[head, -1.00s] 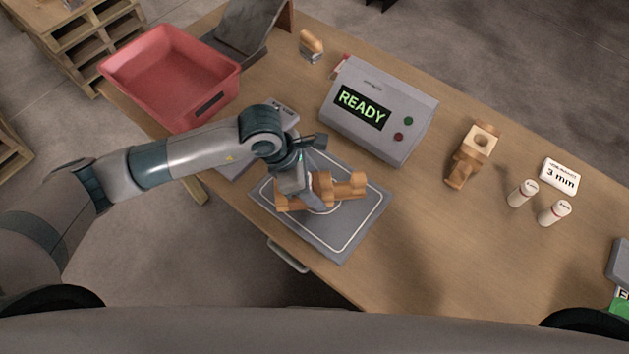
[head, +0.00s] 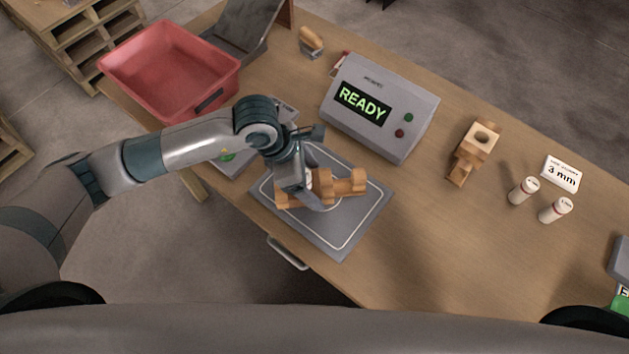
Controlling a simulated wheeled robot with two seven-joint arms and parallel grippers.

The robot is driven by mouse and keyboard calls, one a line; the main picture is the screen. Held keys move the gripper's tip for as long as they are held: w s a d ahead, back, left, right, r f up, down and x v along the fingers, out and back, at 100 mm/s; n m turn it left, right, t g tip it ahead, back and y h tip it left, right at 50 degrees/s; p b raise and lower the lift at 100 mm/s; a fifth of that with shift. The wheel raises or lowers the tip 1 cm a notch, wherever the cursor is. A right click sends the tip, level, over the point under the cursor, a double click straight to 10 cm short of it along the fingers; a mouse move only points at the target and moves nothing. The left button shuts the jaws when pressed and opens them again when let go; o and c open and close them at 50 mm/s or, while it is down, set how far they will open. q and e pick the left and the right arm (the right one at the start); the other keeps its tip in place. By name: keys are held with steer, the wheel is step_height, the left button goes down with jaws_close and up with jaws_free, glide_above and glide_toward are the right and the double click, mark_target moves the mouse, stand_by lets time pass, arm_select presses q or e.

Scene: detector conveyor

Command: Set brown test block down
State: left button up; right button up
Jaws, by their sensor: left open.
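A brown block (head: 343,185) with rounded parts lies on the grey mat (head: 342,241) with a white outline, near the middle of the table. My left gripper (head: 298,193) comes down over the left part of this block. Its jaws are open, and the fingertips are partly hidden against the block, so I cannot tell whether they touch it. A second brown wooden piece (head: 473,152) with a round hole stands apart on the right. My right gripper is not in view.
A grey console (head: 408,105) reading READY stands behind the mat. A red bin (head: 170,68) is at the back left. Two white cylinders (head: 522,190) and a "3 mm" card (head: 562,173) are at right. A wood-handled tool (head: 311,42) lies at the back.

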arm_select(q)
steer(key=b+v, duration=0.2)
steer(key=v, duration=0.7)
steer(key=shift+a+r+b, duration=0.1)
steer(key=shift+r+b, duration=0.05)
steer(key=shift+b, duration=0.25)
steer(key=shift+s+a+r, duration=0.1)
steer(key=shift+a+r, duration=0.1)
steer(key=shift+r, duration=0.4)
stand_by(0.4)
